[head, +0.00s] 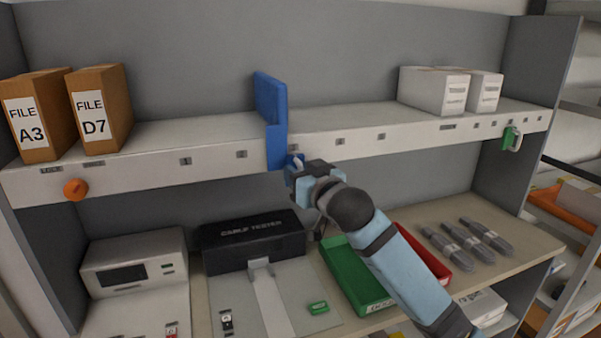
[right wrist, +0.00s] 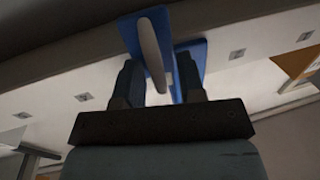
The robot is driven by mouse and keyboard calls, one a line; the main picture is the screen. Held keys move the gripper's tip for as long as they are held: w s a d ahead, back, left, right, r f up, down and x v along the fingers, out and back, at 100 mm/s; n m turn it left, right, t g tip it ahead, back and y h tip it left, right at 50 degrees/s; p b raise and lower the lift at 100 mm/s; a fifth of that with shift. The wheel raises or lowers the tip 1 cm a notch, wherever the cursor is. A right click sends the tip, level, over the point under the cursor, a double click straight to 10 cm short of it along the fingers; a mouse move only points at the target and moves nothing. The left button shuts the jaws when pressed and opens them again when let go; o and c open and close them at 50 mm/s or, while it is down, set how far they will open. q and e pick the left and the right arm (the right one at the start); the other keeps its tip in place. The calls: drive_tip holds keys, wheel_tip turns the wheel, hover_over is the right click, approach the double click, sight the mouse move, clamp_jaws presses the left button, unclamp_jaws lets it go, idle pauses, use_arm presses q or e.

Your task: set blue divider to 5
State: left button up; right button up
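The blue divider (head: 270,100) stands upright on the upper shelf, its front plate hanging over the shelf's front edge (head: 215,157). Small number tags run along that edge, too small to read surely. My right gripper (head: 296,164) is at the lower right of the front plate. In the right wrist view, a pale grey handle (right wrist: 152,48) sticks out from the blue divider (right wrist: 189,62). The two fingers of my right gripper (right wrist: 160,82) stand apart on either side of the handle, with gaps showing. My left gripper is not in view.
Two brown file boxes (head: 98,108) stand left on the shelf, white boxes (head: 434,90) right. An orange knob (head: 76,189) and a green clip (head: 511,138) sit on the shelf edge. Below are a black case (head: 252,240) and a green tray (head: 350,272).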

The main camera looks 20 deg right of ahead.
clamp_jaws()
drive_tip(key=d+p, duration=0.1)
drive_tip(key=d, duration=0.6)
drive_tip(key=d+p, duration=0.2)
drive_tip(key=d, duration=0.5)
drive_tip(key=d+p, duration=0.1)
drive_tip(key=d, duration=0.6)
drive_tip(key=shift+w+d+p, duration=0.1)
drive_tip(key=shift+w+p, duration=0.2)
drive_tip(key=shift+p, duration=0.1)
drive_tip(key=shift+d, duration=0.55)
unclamp_jaws()
drive_tip(key=shift+d, duration=0.1)
